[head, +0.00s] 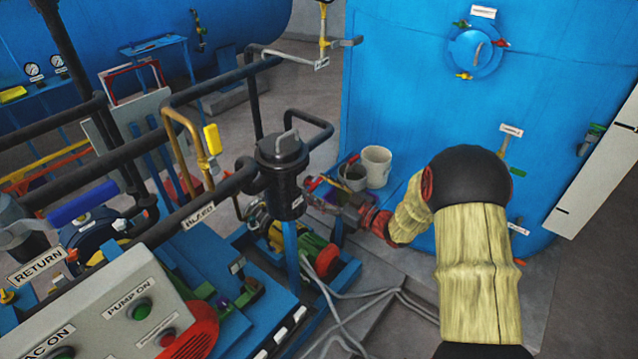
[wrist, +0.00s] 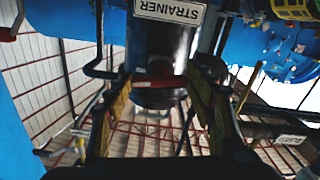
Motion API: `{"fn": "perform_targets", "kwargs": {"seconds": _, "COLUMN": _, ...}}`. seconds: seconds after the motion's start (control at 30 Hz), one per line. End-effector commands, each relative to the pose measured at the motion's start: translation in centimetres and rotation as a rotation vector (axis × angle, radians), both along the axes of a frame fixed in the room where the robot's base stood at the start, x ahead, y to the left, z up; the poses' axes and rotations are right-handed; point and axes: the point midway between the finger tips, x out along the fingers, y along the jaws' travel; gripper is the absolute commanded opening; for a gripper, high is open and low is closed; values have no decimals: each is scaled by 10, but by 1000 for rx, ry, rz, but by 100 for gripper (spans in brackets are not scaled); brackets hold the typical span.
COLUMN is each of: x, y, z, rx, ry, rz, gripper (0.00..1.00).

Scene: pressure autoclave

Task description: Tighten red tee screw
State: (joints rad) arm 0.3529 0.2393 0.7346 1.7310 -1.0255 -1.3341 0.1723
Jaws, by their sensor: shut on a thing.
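In the head view my gripper (head: 328,192) reaches in from the right, just below and right of the black strainer (head: 283,165). The screw's grip is too small and partly hidden there to make out clearly.
Two buckets (head: 376,165) stand on a blue stand behind my gripper. A large blue tank (head: 420,90) rises behind my arm. Dark pipes (head: 215,190) and a control panel (head: 130,305) fill the left. Hoses (head: 375,295) lie on the floor in front.

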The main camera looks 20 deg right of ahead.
Motion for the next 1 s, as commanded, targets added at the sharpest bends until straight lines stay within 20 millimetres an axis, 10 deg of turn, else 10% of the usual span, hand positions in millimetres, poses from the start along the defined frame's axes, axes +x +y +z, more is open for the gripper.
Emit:
{"fn": "perform_targets", "kwargs": {"seconds": 0.97, "x": -1, "y": 0, "z": -3, "rx": 173, "ry": 130, "rz": -2, "gripper": 29}}
{"fn": "perform_targets", "kwargs": {"seconds": 1.0, "x": -1, "y": 0, "z": -3, "rx": 173, "ry": 130, "rz": -2, "gripper": 56}}
